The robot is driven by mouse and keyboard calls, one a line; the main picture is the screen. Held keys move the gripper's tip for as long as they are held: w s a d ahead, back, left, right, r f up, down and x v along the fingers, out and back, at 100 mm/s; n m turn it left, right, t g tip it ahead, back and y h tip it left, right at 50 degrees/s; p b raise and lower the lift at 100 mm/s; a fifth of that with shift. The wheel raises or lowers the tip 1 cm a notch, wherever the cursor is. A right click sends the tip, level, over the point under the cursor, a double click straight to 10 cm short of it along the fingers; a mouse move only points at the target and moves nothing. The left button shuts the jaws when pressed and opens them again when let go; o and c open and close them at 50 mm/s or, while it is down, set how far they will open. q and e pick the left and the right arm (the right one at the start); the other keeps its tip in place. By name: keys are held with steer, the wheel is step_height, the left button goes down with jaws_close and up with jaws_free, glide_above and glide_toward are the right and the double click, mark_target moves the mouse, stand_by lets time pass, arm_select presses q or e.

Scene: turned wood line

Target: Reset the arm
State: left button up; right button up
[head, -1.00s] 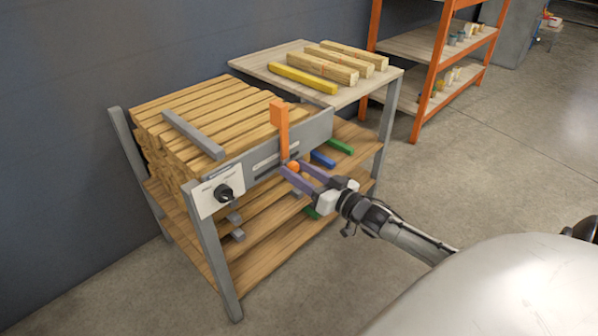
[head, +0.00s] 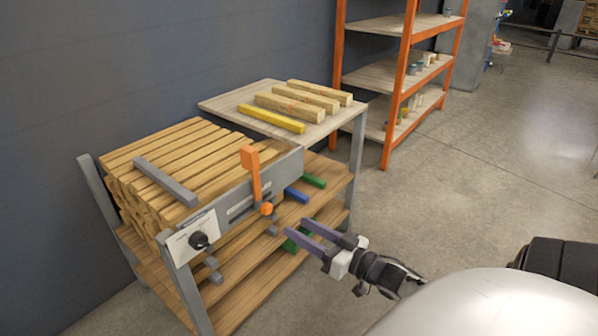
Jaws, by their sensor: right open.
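My right gripper (head: 312,237) shows at the lower middle, with two purple fingers apart and nothing between them. It is in front of the wooden workbench, right of and below the orange ball knob (head: 267,209), apart from it. The knob is at the lower end of an upright orange lever (head: 250,165) on the grey front panel (head: 240,200). My right arm runs from the gripper to the lower right. My left gripper is not in view.
The workbench carries stacked wooden strips (head: 180,150) and a black dial (head: 198,241) on its front. A side table (head: 225,103) holds a yellow bar (head: 272,118) and several wooden blocks. An orange-framed shelf (head: 398,90) stands behind. The floor (head: 480,190) at right is clear.

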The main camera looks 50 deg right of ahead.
stand_by(0.4)
steer(key=s+a+f+n+g+h, duration=0.1)
steer(key=s+a+f+g, duration=0.1)
steer(key=a+f+g, duration=0.3)
steer(key=s+a+f+g, duration=0.1)
steer(key=s+a+f, duration=0.15)
steer(key=a, duration=0.45)
steer(key=s+a+r+n+g, duration=0.1)
steer(key=s+a+n+g, duration=0.1)
steer(key=s+a+g, duration=0.45)
steer(key=s+a+r+n+g, duration=0.15)
steer(key=s+a, duration=0.25)
steer(key=s, duration=0.6)
steer(key=w+a+f+t+y, duration=0.2)
steer(key=w+a+f+t, duration=0.3)
steer(key=a, duration=0.2)
arm_select(q)
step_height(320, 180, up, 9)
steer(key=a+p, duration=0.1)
steer(key=p, duration=1.3)
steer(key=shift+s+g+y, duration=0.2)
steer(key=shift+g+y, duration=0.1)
arm_select(e)
step_height(320, 180, up, 9)
steer(key=d, duration=0.1)
steer(key=shift+s, duration=0.2)
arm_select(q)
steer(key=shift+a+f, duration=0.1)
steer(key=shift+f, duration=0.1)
